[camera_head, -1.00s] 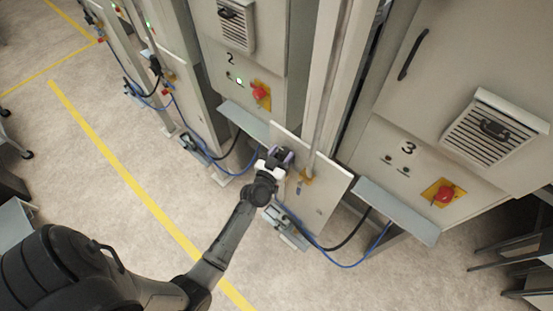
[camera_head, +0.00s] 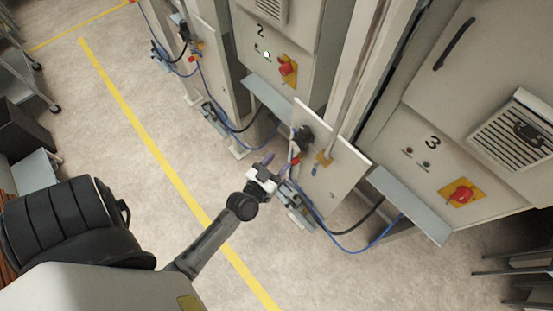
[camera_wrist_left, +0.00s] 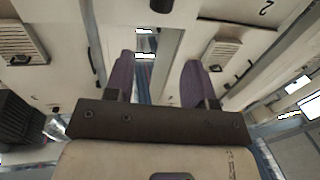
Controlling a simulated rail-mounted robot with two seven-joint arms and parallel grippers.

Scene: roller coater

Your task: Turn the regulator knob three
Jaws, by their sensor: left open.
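A black regulator (camera_head: 303,138) with a red part beneath it is mounted on the beige panel (camera_head: 345,172), between the cabinets marked 2 and 3. I take it for regulator three; no label shows on it. My left gripper (camera_head: 275,166) is open, with its purple fingers apart and nothing between them. It is to the lower left of the regulator and apart from it in the head view. In the left wrist view the open fingers (camera_wrist_left: 158,68) point up the picture, and a dark rounded thing (camera_wrist_left: 161,5) shows at the top edge. My right gripper is not in view.
Cabinet 3 (camera_head: 415,120) has a red switch on a yellow plate (camera_head: 462,194) and a grey shelf (camera_head: 410,206). Cabinet 2 has a similar red switch (camera_head: 286,69). Blue and black hoses (camera_head: 345,245) hang below the panel.

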